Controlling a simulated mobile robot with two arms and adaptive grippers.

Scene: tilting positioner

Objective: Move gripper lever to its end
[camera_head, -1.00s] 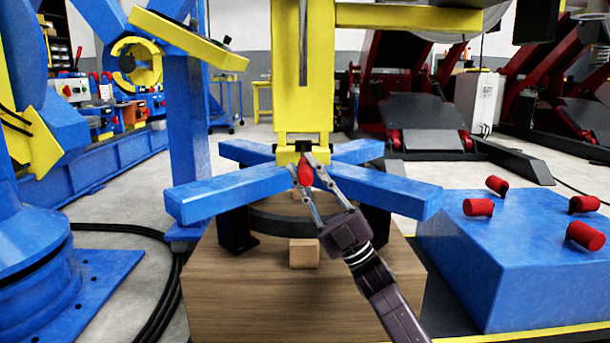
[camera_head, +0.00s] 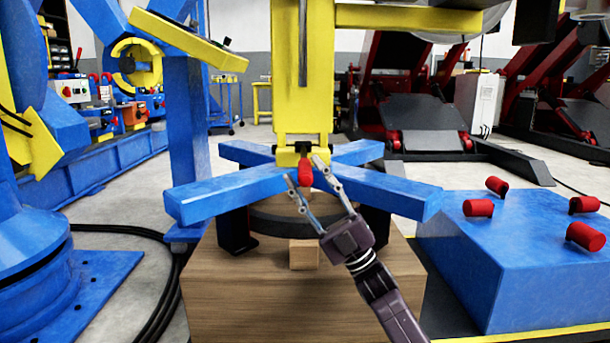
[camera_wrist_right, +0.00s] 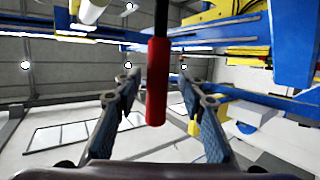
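The gripper lever (camera_head: 305,172) has a red handle and hangs from the yellow block at the middle of the blue cross-shaped frame (camera_head: 228,193). My right gripper (camera_head: 303,168) is open, with one finger on each side of the lever in the head view. In the right wrist view the red handle (camera_wrist_right: 157,82) stands between the two spread fingers (camera_wrist_right: 165,98), with gaps on both sides, and neither finger appears to touch it. My left gripper is not in view.
A wooden box (camera_head: 300,305) with a small wooden block (camera_head: 304,253) stands under the frame. A blue block with several red cylinders (camera_head: 500,265) is at the right. A yellow column (camera_head: 303,95) rises behind the lever. Black cables lie on the floor at left.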

